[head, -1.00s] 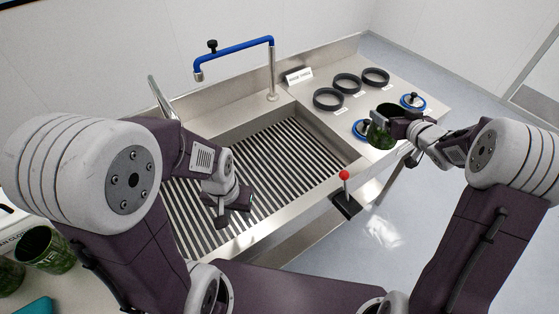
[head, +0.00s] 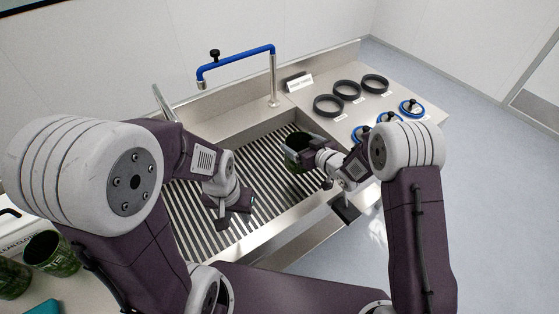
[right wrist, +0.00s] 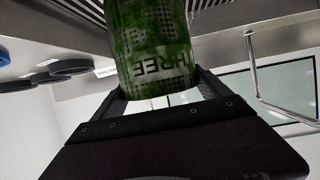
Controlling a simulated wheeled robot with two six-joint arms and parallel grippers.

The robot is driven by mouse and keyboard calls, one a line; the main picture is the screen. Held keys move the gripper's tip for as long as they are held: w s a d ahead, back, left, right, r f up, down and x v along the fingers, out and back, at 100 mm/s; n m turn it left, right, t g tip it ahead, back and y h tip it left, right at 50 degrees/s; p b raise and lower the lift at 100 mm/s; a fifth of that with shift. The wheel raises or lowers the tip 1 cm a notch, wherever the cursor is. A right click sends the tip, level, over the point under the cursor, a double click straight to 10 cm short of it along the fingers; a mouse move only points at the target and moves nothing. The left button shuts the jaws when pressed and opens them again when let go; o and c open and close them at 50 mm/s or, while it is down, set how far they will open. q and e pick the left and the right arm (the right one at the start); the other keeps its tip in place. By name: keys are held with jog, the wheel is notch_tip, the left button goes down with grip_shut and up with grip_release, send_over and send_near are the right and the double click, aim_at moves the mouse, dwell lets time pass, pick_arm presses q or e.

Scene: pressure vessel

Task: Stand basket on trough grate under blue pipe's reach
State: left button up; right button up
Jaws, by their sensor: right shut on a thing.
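A green basket (head: 297,148), printed THREE in the right wrist view (right wrist: 152,62), is held by my right gripper (head: 309,153). My right gripper is shut on it, over the right part of the trough. I cannot tell whether the basket touches the grate. The trough grate (head: 262,190) is a set of dark and light bars. The blue pipe (head: 237,57) arches on a steel post behind the trough, its spout (head: 201,84) at the left end. My left gripper (head: 226,216) hangs over the left part of the grate; its fingers are too unclear to judge.
Black rings (head: 328,105) and blue-rimmed lids (head: 411,108) lie on the counter right of the trough. A small sign (head: 299,84) stands behind them. More green baskets (head: 50,254) stand at lower left. The grate between my grippers looks clear.

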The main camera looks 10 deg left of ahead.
jog(key=w+a+f+b, duration=0.4)
jog(key=a+f+b, duration=0.3)
jog(key=f, duration=0.3)
jog(key=shift+w+a, duration=0.4)
jog(key=o, duration=1.9)
jog(key=shift+r, duration=0.1)
jog(key=p+v, duration=0.1)
jog(key=v, duration=0.2)
jog(key=p+v, duration=0.1)
jog(key=v, duration=0.2)
jog(key=p+v, duration=0.2)
jog(key=v, duration=0.1)
jog(key=shift+w+a+r, duration=0.1)
jog(key=shift+w+r, duration=0.05)
jog(key=shift+r, duration=0.1)
jog(key=shift+f+b+v, duration=0.2)
jog(key=shift+b+v, duration=0.4)
jog(key=shift+v, duration=0.55)
jog(key=shift+s+d+r, duration=0.25)
jog(key=shift+s+d, duration=0.05)
jog(key=shift+s, duration=0.1)
